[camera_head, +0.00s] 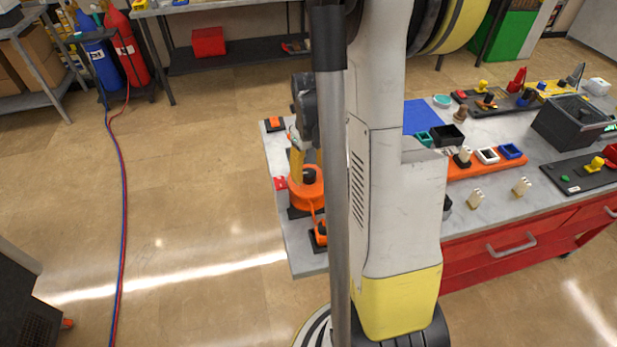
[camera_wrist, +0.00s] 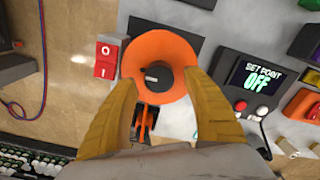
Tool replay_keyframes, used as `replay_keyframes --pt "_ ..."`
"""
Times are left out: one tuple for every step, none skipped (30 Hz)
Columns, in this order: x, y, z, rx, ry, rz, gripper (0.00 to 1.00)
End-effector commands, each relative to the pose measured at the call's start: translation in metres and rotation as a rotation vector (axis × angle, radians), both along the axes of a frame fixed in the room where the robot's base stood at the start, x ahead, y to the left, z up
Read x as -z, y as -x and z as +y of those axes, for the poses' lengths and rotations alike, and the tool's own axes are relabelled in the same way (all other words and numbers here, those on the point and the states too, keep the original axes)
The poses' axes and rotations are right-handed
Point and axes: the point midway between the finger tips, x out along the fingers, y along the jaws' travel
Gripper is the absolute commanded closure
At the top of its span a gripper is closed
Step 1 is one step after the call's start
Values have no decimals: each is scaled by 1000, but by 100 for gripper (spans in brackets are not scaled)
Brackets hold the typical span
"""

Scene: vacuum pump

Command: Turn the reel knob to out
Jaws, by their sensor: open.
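The orange reel (camera_wrist: 160,47) lies below my gripper in the wrist view, with a round black knob (camera_wrist: 158,79) at its middle. A small white mark sits on the knob's left side. My gripper (camera_wrist: 160,84) is open; its two yellow fingers are on either side of the knob, apart from it, over the reel's lower part. How high the fingertips are above the reel is hard to tell. In the head view the orange reel (camera_head: 303,197) with its black knob (camera_head: 309,175) is at the table's left end, partly hidden by my arm.
A red switch box (camera_wrist: 106,57) is left of the reel. A dark panel reading "SET POINT OFF" (camera_wrist: 258,80) is to the right. A black and orange item (camera_wrist: 145,122) lies between the fingers. The grey table (camera_head: 280,232) holds several more parts at right.

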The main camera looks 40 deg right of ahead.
Motion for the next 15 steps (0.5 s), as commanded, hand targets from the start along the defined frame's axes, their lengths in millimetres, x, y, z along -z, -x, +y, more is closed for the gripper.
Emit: replay_keyframes --pt "8 0 0 0 0 0 41" --pt "11 0 0 0 0 0 41" --pt "15 0 0 -1 0 0 41" --pt "17 0 0 -1 0 0 41" --pt "18 0 0 -1 0 0 41" --pt "19 0 0 -1 0 0 41" --pt "20 0 0 -1 0 0 41" --pt "20 0 0 -1 0 0 41" --pt "21 0 0 -1 0 0 41" --pt "21 0 0 -1 0 0 41" --pt "20 0 0 -1 0 0 41" --pt "20 0 0 -1 0 0 41" --pt "20 0 0 -1 0 0 41" --pt "20 0 0 -1 0 0 41" --pt "20 0 0 -1 0 0 46"
